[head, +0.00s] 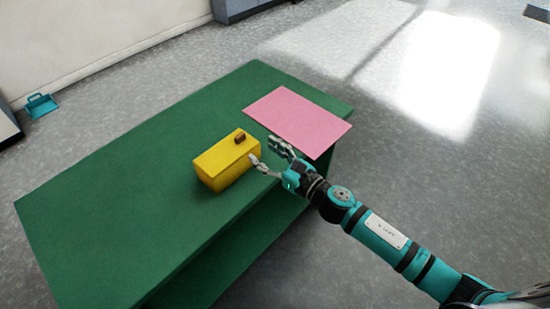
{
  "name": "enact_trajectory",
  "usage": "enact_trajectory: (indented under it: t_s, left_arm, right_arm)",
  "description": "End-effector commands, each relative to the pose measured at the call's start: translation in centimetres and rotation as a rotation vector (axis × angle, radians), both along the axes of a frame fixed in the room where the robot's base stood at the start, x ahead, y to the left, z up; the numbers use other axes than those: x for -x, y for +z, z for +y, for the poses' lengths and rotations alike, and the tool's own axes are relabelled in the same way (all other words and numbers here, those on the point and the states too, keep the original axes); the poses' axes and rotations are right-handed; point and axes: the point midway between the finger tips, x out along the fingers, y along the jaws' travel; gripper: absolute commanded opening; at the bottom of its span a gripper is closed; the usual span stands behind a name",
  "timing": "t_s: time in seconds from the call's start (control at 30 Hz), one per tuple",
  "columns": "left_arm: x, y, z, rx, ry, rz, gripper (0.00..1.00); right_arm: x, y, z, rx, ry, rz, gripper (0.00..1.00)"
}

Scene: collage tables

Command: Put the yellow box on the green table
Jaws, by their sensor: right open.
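The yellow box (226,164) stands on the green table (110,200), a little right of the table's middle. A small brown object (240,137) is on top of the box near its far right end. My right gripper (266,157) is open at the right side of the box, over the table's near right edge. One finger is close to the box's right end; I cannot tell whether it touches. No object shows between the fingers. My left gripper is not in view.
A pink sheet (298,119) lies on the table's right end, behind my right gripper. The table's left part is bare. The grey floor at the right is clear.

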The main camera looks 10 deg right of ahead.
Motion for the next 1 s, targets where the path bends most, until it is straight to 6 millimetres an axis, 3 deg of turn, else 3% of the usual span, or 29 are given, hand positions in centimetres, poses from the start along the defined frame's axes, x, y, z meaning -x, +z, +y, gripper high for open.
enact_trajectory:
  t_s: [0.1, 0.27, 1.0]
  left_arm:
    - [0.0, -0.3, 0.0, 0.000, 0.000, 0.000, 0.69]
    - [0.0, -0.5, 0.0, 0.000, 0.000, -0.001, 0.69]
    - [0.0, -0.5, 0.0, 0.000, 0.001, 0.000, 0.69]
  right_arm:
    - [1.6, -0.2, -1.1, -0.001, 0.000, 0.002, 0.54]
    - [2.6, -0.1, -1.8, -0.001, 0.001, 0.001, 0.54]
    - [2.8, 0.0, -1.9, -0.001, 0.001, 0.000, 0.54]
